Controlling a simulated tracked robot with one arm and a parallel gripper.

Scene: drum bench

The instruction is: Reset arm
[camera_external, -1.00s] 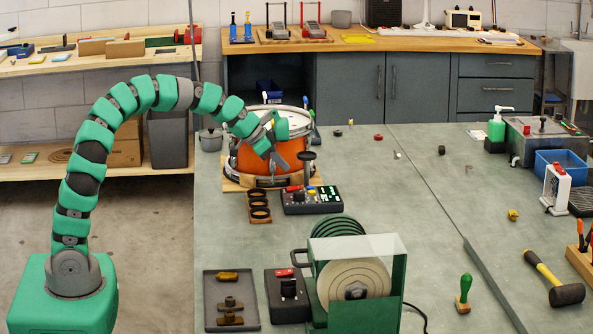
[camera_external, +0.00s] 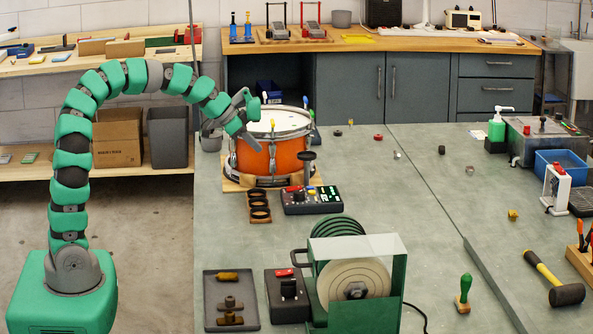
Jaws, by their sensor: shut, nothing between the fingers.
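My green and grey arm arches up from its green base and reaches over the bench from the left. My gripper (camera_external: 250,138) is shut and empty at the upper left of the orange drum (camera_external: 284,158), in front of its rim in this view. Whether it touches the drum cannot be told. The drum has a white head and stands upright on a wooden board (camera_external: 231,186).
In front of the drum are black rings on a wooden strip (camera_external: 259,207) and a control box (camera_external: 312,200). A green-framed wheel machine (camera_external: 352,280) and a dark tray (camera_external: 231,300) stand nearer. A mallet (camera_external: 555,280) lies right. The middle bench is mostly clear.

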